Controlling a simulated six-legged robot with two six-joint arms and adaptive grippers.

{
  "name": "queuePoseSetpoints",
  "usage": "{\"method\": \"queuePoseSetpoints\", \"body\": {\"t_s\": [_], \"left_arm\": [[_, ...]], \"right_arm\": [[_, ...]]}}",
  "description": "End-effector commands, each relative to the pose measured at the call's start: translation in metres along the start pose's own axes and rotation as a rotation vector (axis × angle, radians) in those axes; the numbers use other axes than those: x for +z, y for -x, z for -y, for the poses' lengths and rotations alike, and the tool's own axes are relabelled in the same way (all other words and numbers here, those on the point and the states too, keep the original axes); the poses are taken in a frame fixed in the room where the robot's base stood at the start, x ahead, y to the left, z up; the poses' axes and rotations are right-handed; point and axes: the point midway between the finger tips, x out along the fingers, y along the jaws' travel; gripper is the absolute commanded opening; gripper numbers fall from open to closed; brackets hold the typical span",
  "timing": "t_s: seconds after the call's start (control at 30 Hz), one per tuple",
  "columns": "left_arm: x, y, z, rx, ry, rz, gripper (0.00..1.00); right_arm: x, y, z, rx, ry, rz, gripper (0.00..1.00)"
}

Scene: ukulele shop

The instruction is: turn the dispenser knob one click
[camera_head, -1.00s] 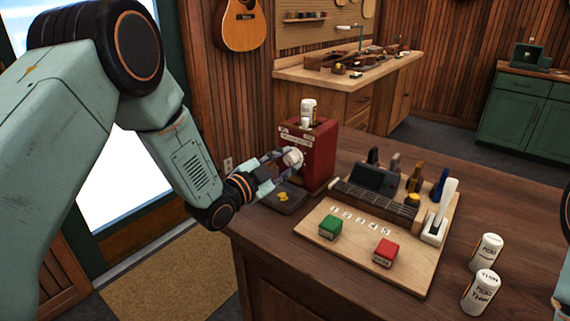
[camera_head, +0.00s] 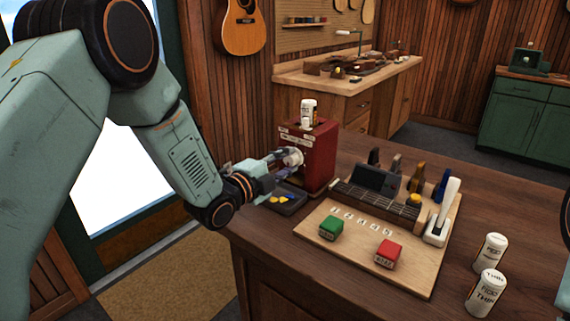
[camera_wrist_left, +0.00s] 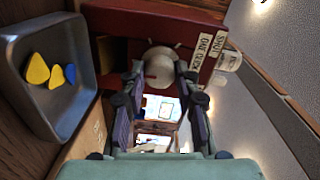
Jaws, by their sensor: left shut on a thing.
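The red dispenser (camera_head: 318,158) stands at the left end of the counter, with a white bottle (camera_head: 308,111) on its top. Its pale round knob (camera_head: 293,156) faces left; in the left wrist view the knob (camera_wrist_left: 160,66) sits between my fingers. My left gripper (camera_head: 283,162) is shut on the knob, one finger on each side. Below, a dark tray (camera_head: 297,204) holds yellow and blue picks; in the left wrist view, two yellow picks (camera_wrist_left: 38,70) and a blue one show in the tray. My right gripper is not in view.
Right of the dispenser, a wooden board (camera_head: 350,251) carries a green block (camera_head: 330,228), a red block (camera_head: 388,253), a fretboard piece and a white lever (camera_head: 446,208). Two white bottles (camera_head: 484,290) stand at the counter's right. Bare counter lies between board and bottles.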

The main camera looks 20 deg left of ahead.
Motion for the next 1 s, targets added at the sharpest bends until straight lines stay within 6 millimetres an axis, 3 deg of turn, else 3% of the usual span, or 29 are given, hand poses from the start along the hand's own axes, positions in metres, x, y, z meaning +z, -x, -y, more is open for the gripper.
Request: {"method": "queuePoseSetpoints", "body": {"t_s": [0.47,0.5,0.77,1.0], "left_arm": [[-0.0016,-0.0008,0.0021,-0.004,-0.02,-0.005,0.0],[-0.0017,-0.0008,0.0021,-0.004,-0.019,-0.005,0.32],[-0.0009,-0.0004,0.0009,-0.001,-0.017,-0.002,0.54],[-0.0005,-0.0001,0.0002,0.0,-0.016,-0.001,0.54]], "right_arm": [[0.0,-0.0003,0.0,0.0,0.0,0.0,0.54],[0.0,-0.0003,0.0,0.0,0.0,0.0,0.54],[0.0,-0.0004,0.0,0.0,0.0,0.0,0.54],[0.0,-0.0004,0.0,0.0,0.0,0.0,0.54]]}}
